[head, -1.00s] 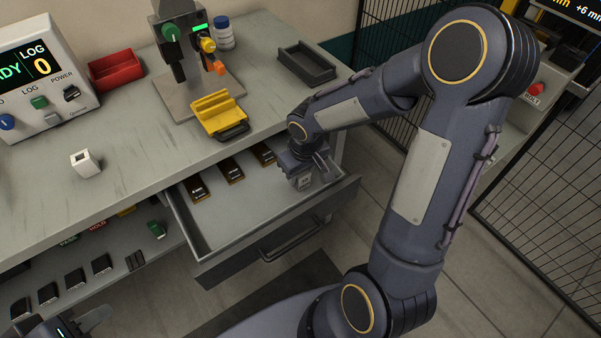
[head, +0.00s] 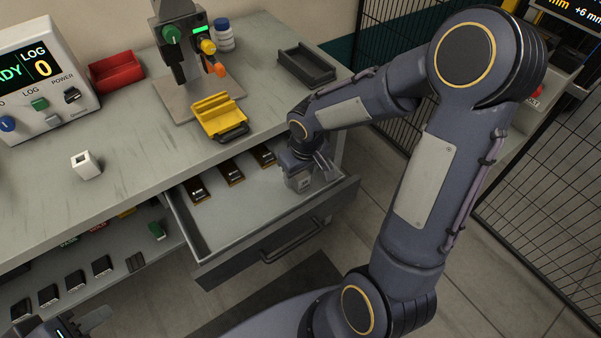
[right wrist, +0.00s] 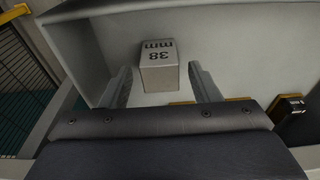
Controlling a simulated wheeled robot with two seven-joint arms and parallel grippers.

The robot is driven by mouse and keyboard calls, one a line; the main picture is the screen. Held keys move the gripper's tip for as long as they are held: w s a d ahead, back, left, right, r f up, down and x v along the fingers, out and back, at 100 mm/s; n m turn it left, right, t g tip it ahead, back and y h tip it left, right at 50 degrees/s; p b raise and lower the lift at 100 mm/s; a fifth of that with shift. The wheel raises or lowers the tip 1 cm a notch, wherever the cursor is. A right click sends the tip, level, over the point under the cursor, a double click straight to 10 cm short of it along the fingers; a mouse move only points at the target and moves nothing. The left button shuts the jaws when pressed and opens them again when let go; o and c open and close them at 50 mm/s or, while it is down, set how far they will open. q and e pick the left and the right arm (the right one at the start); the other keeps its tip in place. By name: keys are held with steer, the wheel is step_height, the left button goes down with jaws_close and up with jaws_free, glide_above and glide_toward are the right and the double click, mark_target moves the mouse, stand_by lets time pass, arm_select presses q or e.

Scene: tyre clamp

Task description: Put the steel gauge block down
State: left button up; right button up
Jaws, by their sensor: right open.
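The steel gauge block (right wrist: 159,72), marked 38 mm, rests in the open drawer (head: 228,232). In the head view it is mostly hidden by my right gripper (head: 312,180). In the right wrist view my right gripper (right wrist: 160,88) is open, with one finger on each side of the block and visible gaps between fingers and block. My left gripper (head: 75,325) shows only in part at the bottom left of the head view, far from the drawer.
Dark flat pieces (head: 231,173) lie along the drawer's back. On the bench are a white block with a hole (head: 86,166), a yellow holder (head: 219,115), a clamp stand (head: 188,50), a red bin (head: 116,71), a dark tray (head: 306,65) and a LOG box (head: 40,75).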

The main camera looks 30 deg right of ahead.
mark_target(305, 191)
step_height(305, 191, up, 10)
steer(key=s+r+p, duration=0.1)
steer(key=s, duration=0.1)
steer(key=s+a+r+m+t+y, duration=0.1)
steer(key=s+a+r+t, duration=0.1)
steer(key=s, duration=0.5)
steer(key=s+a+r+m+t+y, duration=0.1)
steer(key=s+a+r+y, duration=0.1)
steer(key=s, duration=0.6)
steer(key=shift+a+t+y, duration=0.3)
steer(key=shift+a+t, duration=0.1)
steer(key=shift+m, duration=0.3)
step_height(305, 191, up, 2)
steer(key=p, duration=0.3)
steer(key=shift+r, duration=0.25)
stand_by(0.3)
